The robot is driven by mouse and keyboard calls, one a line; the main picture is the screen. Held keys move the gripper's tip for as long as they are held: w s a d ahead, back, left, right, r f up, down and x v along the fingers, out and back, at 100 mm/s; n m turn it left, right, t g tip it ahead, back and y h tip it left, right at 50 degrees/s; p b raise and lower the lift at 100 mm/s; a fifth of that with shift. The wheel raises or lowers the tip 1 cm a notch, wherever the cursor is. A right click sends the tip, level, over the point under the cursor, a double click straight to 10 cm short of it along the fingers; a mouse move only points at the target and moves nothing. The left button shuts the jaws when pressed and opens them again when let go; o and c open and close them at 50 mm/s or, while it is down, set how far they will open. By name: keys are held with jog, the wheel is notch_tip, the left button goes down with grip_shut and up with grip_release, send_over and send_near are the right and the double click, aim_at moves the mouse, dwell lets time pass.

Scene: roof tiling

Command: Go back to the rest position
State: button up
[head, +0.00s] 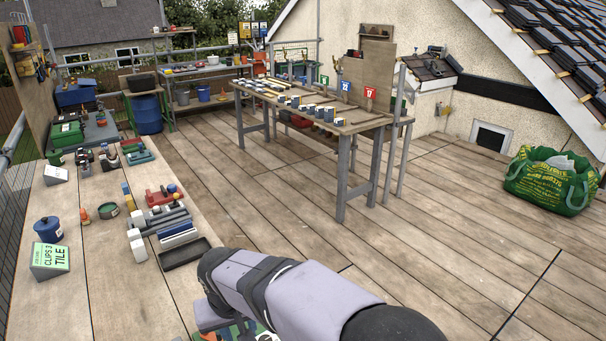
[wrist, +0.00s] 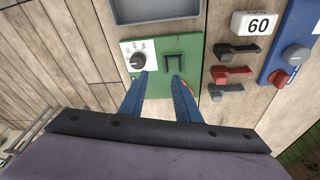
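My gripper (wrist: 160,80) shows in the wrist view with its two blue fingers apart and nothing held between them. Its fingertips are over the near part of a green panel (wrist: 158,84). The panel carries a white dial plate with a black knob (wrist: 138,60) and a dark square fitting (wrist: 174,65), just beyond the right fingertip. I cannot tell whether the fingertips touch the panel. In the head view my arm crosses the bottom centre and hides most of what is beneath it; the fingers do not show clearly there.
Beside the green panel are a grey tray (wrist: 155,10), dark and red levers (wrist: 232,73), a white "60" block (wrist: 257,23) and a blue panel (wrist: 298,40). In the head view, the left bench (head: 95,290) holds several tools; a long table (head: 345,127) stands behind. Open decking lies right.

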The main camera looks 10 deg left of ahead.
jog(key=d+m+g+h+p, duration=0.1)
jog(key=d+m+p, duration=0.15)
jog(key=d, duration=2.15)
jog(key=s+d+f+m+g, duration=0.1)
jog(key=s+d+f+m, duration=0.1)
jog(key=s+d, duration=0.9)
jog(key=shift+s+d+f+m+g, duration=0.2)
jog(key=shift+s+d+m+g, duration=0.15)
jog(key=shift+m, duration=0.4)
